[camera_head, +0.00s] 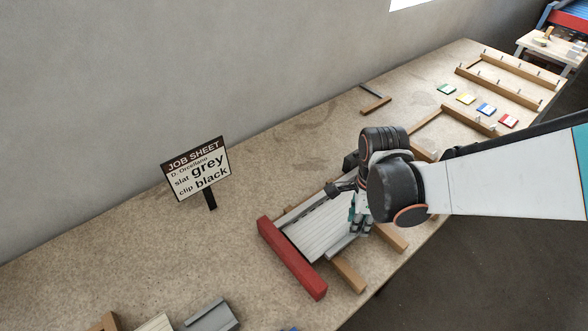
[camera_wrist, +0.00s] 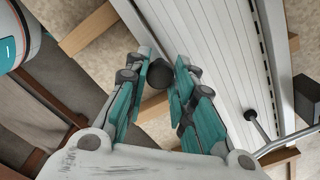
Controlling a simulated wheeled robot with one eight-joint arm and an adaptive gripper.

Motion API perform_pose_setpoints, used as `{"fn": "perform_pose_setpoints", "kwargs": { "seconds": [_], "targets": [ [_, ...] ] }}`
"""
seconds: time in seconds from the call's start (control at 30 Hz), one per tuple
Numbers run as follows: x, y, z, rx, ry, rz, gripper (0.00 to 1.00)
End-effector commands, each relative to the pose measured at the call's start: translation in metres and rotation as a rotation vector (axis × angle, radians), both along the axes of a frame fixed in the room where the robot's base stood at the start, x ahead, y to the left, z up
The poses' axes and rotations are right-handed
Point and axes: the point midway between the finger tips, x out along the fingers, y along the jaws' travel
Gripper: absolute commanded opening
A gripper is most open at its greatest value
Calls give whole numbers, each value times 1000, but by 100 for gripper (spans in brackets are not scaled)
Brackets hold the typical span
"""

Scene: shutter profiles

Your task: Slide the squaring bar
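A red bar (camera_head: 292,258), perhaps the squaring bar, lies across the left end of a pale slatted panel (camera_head: 318,232) on the bench. My gripper (camera_head: 357,224) is at the panel's right end, apart from the red bar. In the wrist view, the teal fingers (camera_wrist: 161,78) stand on either side of a dark round knob (camera_wrist: 158,74) by a pale rail (camera_wrist: 140,24). I cannot tell whether they press on it. The slatted panel (camera_wrist: 215,55) runs beside them. My arm hides part of the panel's right end in the head view.
Wooden supports (camera_head: 347,274) stick out under the panel toward the front edge. A job sheet sign (camera_head: 197,168) stands behind, reading slat grey, clip black. A rod with a dark knob (camera_wrist: 250,115) lies close to the gripper's right. The bench is clear between the sign and the small wooden square (camera_head: 376,105).

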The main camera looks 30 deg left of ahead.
Motion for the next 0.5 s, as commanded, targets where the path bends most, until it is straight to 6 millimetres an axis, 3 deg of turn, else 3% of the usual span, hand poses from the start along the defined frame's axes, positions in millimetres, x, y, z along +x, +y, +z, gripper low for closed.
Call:
{"fn": "perform_pose_setpoints", "kwargs": {
  "seconds": [0.23, 0.5],
  "targets": [
    [-3, -8, -1, -1, 0, 0, 0],
    [-28, -63, 0, -3, -5, 4, 0]
  ]
}}
